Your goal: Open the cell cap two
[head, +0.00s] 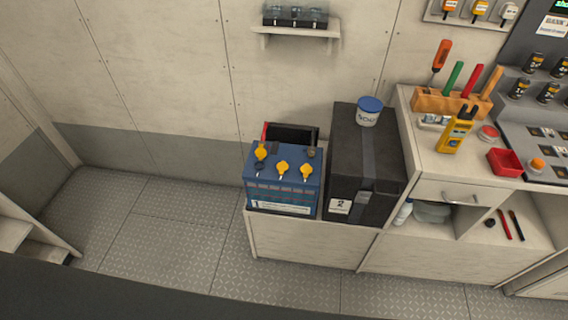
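A blue battery (284,190) stands on a low pale cabinet near the middle of the head view. Three yellow cell caps sit on its top: a left one (261,153), a middle one (282,168) and a right one (306,172). The left cap looks taller or more upright than the other two. No number on the caps can be read. A dark round post (311,152) shows at the battery's back right corner. Neither of my grippers is in view.
A black strapped box (355,190) marked 2 stands right of the battery, with a blue-lidded tub (369,112) on top. A dark open bin (291,134) is behind the battery. Floor at left is clear.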

